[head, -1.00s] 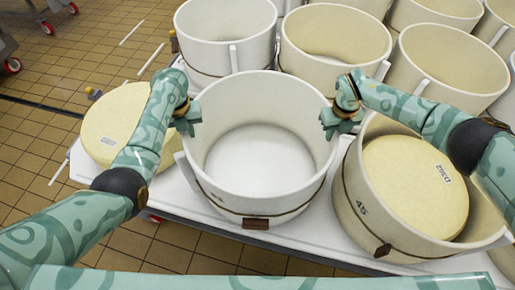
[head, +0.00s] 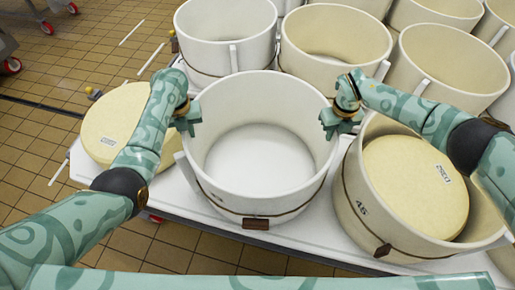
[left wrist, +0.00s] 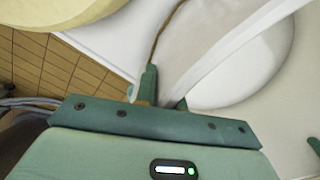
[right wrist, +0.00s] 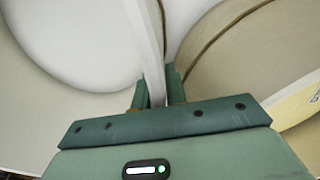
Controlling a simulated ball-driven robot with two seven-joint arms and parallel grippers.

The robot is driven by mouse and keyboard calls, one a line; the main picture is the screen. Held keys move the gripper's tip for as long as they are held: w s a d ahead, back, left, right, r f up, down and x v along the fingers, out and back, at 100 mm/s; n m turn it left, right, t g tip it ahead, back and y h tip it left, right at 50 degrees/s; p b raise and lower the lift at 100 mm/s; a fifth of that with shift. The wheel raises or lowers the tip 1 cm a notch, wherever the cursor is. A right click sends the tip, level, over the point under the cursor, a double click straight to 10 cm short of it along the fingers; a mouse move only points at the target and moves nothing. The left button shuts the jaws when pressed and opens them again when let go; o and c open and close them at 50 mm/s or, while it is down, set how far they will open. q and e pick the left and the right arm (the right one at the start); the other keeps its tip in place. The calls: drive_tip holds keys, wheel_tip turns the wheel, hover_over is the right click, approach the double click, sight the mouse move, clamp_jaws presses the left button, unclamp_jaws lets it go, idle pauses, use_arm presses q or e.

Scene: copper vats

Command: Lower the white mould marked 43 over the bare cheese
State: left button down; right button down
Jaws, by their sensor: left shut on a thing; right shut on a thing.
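A white round mould (head: 258,215), open at the top, is in the middle of the head view. A strap with a brown tag runs around it; I cannot read its number. My left gripper (head: 188,118) is shut on its left rim, which also shows between the fingers in the left wrist view (left wrist: 225,45). My right gripper (head: 338,120) is shut on its right rim. I cannot tell whether the mould rests on the table or hangs just above it. The bare cheese (head: 104,125), a pale yellow wheel, lies to its left, partly hidden by my left arm.
A cream mould (head: 365,205) with a labelled cheese (head: 415,185) inside stands close on the right. Another white mould (head: 225,40) and several cream moulds (head: 335,45) stand behind. The white table (head: 285,232) ends just in front; the tiled floor (head: 60,65) lies left.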

use_arm(q)
drive_tip(key=shift+w+r, duration=0.1)
drive_tip(key=shift+r, duration=0.05)
use_arm(e)
drive_tip(key=shift+r, duration=0.1)
